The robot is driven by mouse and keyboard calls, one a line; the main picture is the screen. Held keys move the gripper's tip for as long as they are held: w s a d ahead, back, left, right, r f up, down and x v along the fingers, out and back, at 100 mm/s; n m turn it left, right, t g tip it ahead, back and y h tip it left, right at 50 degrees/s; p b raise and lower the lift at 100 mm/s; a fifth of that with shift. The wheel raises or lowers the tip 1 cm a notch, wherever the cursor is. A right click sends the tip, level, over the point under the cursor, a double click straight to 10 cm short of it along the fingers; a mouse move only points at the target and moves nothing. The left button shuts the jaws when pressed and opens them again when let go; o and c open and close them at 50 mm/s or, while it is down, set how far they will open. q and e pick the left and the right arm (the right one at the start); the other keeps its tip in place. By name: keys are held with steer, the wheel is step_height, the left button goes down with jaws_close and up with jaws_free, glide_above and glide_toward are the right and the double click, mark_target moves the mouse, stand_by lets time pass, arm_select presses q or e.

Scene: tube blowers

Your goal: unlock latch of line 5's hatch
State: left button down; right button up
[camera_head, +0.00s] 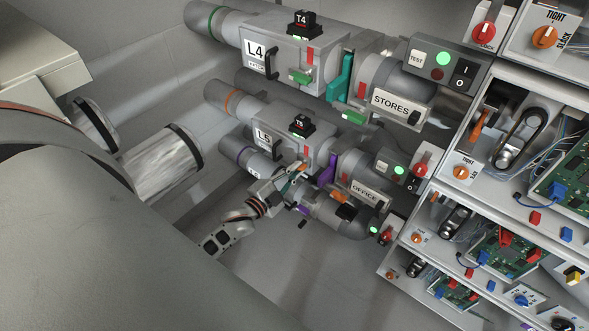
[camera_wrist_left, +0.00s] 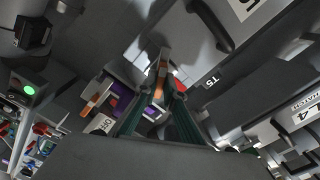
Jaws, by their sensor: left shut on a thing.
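The line 5 hatch box (camera_head: 284,139) carries the L5 label and a black T5 block on top. Its small orange latch (camera_head: 301,167) sits low on the box's front, below a red mark, and is partly covered by my left gripper (camera_head: 294,178). In the left wrist view, the orange and grey latch (camera_wrist_left: 161,76) lies between the dark green fingers of the left gripper (camera_wrist_left: 165,88), which is shut on it. The black handle (camera_wrist_left: 210,25) of the hatch is beside it. The latch's exact angle is hard to tell. My right gripper is not in view.
Line 4's box (camera_head: 285,45), with a green latch (camera_head: 300,76), stands above. Shelves with circuit boards (camera_head: 505,250) fill the right. The floor below is clear.

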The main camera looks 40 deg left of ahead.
arm_select(q)
steer(key=shift+n+p, duration=1.65)
steer(key=shift+n, duration=4.15)
steer(key=c, duration=2.1)
jaws_free()
steer(key=shift+c, duration=0.2)
steer(key=shift+s, duration=0.15)
